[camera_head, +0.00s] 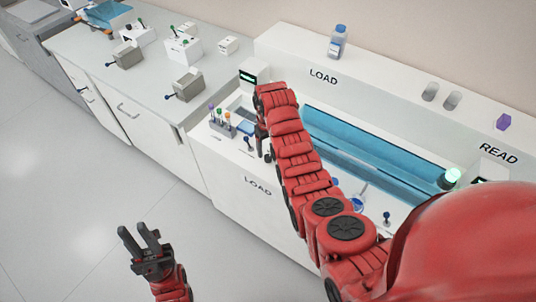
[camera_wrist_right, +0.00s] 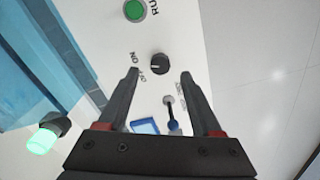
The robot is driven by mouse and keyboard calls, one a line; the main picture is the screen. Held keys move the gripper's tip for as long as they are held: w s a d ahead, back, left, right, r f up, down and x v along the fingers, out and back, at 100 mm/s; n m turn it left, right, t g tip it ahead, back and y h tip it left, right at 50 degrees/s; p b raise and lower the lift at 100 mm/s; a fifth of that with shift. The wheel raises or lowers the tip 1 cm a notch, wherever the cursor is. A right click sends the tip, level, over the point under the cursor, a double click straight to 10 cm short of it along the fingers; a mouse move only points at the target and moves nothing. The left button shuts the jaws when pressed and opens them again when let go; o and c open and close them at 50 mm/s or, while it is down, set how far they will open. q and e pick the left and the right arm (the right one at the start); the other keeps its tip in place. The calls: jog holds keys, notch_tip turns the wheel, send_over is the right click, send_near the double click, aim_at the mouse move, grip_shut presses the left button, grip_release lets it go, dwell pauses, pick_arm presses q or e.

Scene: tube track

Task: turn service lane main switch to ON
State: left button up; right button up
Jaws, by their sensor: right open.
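In the right wrist view a black rotary knob (camera_wrist_right: 160,63) with a white mark stands on a white panel. ON is printed beside it, with a smaller label near it. The mark points roughly left in that view; I cannot tell its exact setting. My right gripper (camera_wrist_right: 159,75) is open and empty, its fingers either side of the knob in the picture; contact is not visible. In the head view my right gripper (camera_head: 262,133) is largely covered by my arm, which hides the knob. My left gripper (camera_head: 140,240) is open and empty above the floor.
In the wrist view, a blue-tipped lever (camera_wrist_right: 172,122) is close to my right fingers, a green button (camera_wrist_right: 135,10) marked RUN lies beyond the knob, and a green lamp (camera_wrist_right: 42,138) is lower left. A tube rack (camera_head: 222,127) stands left of my right gripper.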

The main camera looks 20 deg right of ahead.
notch_tip(320, 180, up, 5)
jog(key=shift+w+f, duration=0.1)
notch_tip(320, 180, up, 7)
jog(key=p, duration=0.7)
send_over(268, 156)
jog(key=shift+r+p, duration=0.45)
jog(key=shift+r, duration=0.25)
